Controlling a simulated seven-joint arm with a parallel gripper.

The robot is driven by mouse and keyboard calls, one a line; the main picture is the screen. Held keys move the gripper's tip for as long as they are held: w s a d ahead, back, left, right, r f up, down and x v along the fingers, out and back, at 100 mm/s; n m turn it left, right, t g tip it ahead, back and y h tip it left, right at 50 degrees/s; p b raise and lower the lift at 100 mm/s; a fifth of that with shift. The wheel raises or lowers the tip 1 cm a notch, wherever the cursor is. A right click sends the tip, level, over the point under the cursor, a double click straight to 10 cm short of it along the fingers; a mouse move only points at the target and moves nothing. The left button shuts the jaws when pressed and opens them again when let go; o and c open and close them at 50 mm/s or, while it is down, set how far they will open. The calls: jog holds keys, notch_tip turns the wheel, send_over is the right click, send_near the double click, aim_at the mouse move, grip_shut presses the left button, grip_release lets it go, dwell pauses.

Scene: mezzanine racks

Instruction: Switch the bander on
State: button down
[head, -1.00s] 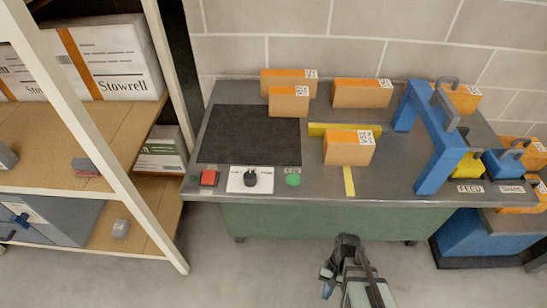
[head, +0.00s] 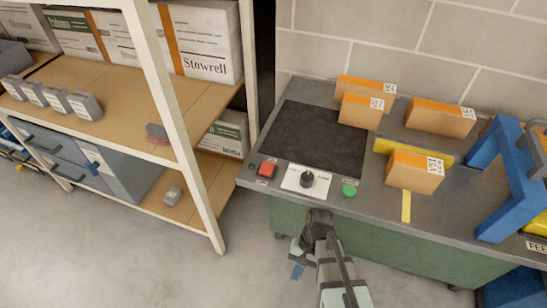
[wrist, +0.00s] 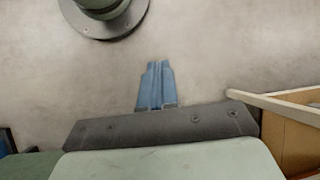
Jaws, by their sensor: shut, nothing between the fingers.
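The grey bench (head: 262,160) carries a row of controls along its front edge. A black rotary knob (head: 307,179) sits on a white plate (head: 290,181); its lettering is too small to read. A red switch (head: 267,170) is left of the plate and a green button (head: 349,190) is right of it. The blue arch of the bander (head: 492,190) stands at the right, cut by the frame edge. My gripper (head: 297,271) is in front of the bench and below the controls, apart from them. In the wrist view its blue fingers (wrist: 156,84) are shut and empty, over bare floor.
Several orange-topped boxes, one of them near the front (head: 414,174), stand on the bench by a yellow strip (head: 412,151). A dark mat (head: 315,137) lies behind the controls. A rack with a white post (head: 180,130) stands left; floor between is clear.

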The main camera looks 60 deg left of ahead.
jog(key=s+a+r+n, duration=0.2)
jog(key=s+a+r, duration=0.6)
jog(key=a, duration=0.2)
notch_tip(320, 180, up, 30)
jog(key=f+m+t+y, duration=0.1)
jog(key=m+t+y, duration=0.2)
jog(key=t+y, duration=0.3)
send_over(273, 164)
jog(key=s+d, duration=0.2)
jog(key=h, duration=0.1)
jog(key=shift+w+a+r+t, duration=0.2)
jog(key=shift+w+r+t, duration=0.05)
jog(key=shift+t, duration=0.05)
jog(key=shift+f, duration=0.1)
jog(key=f, duration=0.4)
jog(key=w+a+f, duration=0.1)
jog(key=f, duration=0.8)
jog(key=shift+w+a+f, duration=0.2)
jog(key=shift+a+f, duration=0.05)
jog(key=shift+f, duration=0.1)
jog(key=shift+w+a, duration=0.1)
